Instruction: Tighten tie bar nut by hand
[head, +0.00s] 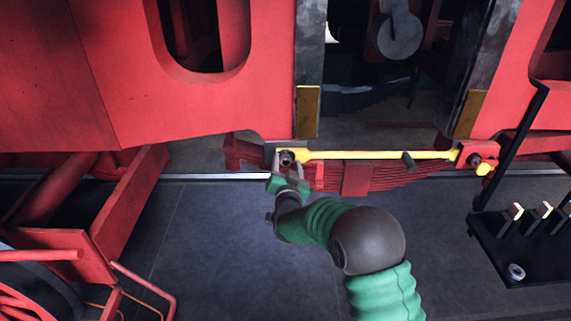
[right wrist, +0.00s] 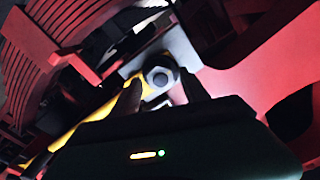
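The yellow tie bar (head: 375,155) runs level across the gap in the red frame. A dark nut (head: 287,158) is at its left end, and a hex nut shows in the right wrist view (right wrist: 159,77), face towards the camera. My right gripper (head: 288,168) is at this left end. Its two fingers (right wrist: 160,92) stand on either side of the nut, with visible space between them and it, so it looks open. Whether either finger touches the nut is unclear. Another dark nut (head: 475,160) is at the bar's right end. My left gripper is not in view.
A red leaf spring (head: 370,178) lies just behind and below the bar. Red frame plates (head: 215,100) rise above. A black rack (head: 530,245) with several upright handles and a small metal ring (head: 516,272) stands at right. The grey floor (head: 215,240) is clear left of my arm.

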